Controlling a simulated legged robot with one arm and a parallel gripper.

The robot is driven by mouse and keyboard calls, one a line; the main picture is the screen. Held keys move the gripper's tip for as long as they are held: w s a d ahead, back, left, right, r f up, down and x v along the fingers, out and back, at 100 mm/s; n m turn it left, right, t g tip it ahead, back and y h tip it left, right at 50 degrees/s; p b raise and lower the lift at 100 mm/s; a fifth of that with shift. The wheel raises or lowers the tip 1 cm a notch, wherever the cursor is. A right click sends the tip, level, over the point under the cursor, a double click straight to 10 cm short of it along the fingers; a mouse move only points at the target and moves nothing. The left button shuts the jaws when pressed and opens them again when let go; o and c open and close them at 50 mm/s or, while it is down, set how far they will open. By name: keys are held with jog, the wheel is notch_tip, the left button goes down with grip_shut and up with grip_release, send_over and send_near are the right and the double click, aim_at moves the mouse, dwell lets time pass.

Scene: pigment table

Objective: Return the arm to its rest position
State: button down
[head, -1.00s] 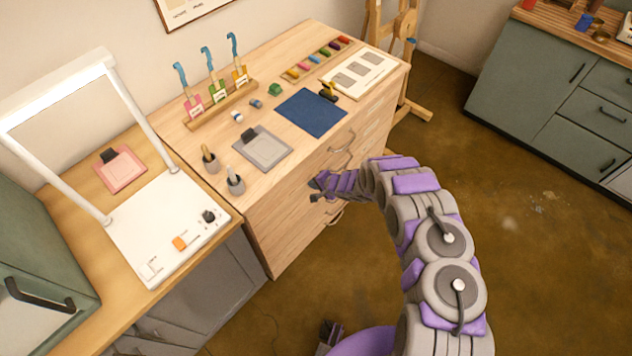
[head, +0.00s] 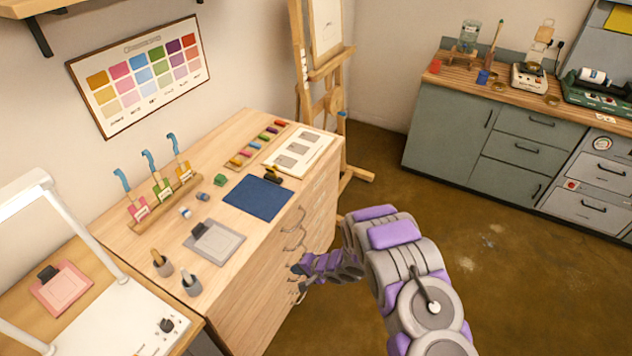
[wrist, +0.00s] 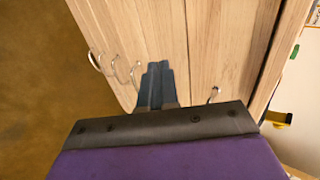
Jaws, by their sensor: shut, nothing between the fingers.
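My gripper (head: 299,277) is at the end of my purple and grey arm, in front of the drawer side of the wooden pigment table (head: 240,315). In the wrist view its dark fingers (wrist: 156,85) are together with nothing between them. They point toward the pale wood drawer fronts, and I cannot tell the exact gap. My arm is bent, reaching from the lower right of the head view toward the table.
The table top holds a blue mat (head: 258,198), a grey tile (head: 215,242), two grey cups and a rack of blue-handled tools (head: 166,200). Curved drawer handles (head: 294,220) stick out near my gripper. Open brown floor (head: 490,270) lies right, before green cabinets (head: 450,130).

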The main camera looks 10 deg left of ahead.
jog(key=shift+d, duration=0.15)
jog(key=w+d+r+t+h, duration=0.2)
jog(key=w+d+r+h, duration=0.15)
jog(key=d+r, duration=0.35)
jog(key=w+d+r+t+h, duration=0.1)
jog(key=w+d+r+h, duration=0.1)
jog(key=w+d+r, duration=0.55)
jog(key=s+d+r+h+b, duration=0.1)
jog(key=s+d+r+h, duration=0.2)
jog(key=s+d+r, duration=0.35)
jog(key=s+d+r+h, duration=0.3)
jog(key=d+r, duration=0.4)
jog(key=d, duration=0.3)
jog(key=s+d+r+g, duration=0.2)
jog(key=s+r, duration=0.2)
jog(key=s, duration=0.5)
jog(key=s+d+r+g, duration=0.2)
jog(key=s+r, duration=0.3)
jog(key=s, duration=0.5)
jog(key=s+a+r+n+g+y, duration=0.1)
jog(key=s+a+n+g, duration=0.1)
jog(key=s, duration=0.9)
jog(key=s+a+r+n+g+y+b, duration=0.1)
jog(key=s+a+n+g, duration=0.1)
jog(key=s, duration=0.8)
jog(key=shift+s+a+r+y, duration=0.35)
jog(key=shift+a+r, duration=0.05)
jog(key=shift+a, duration=0.5)
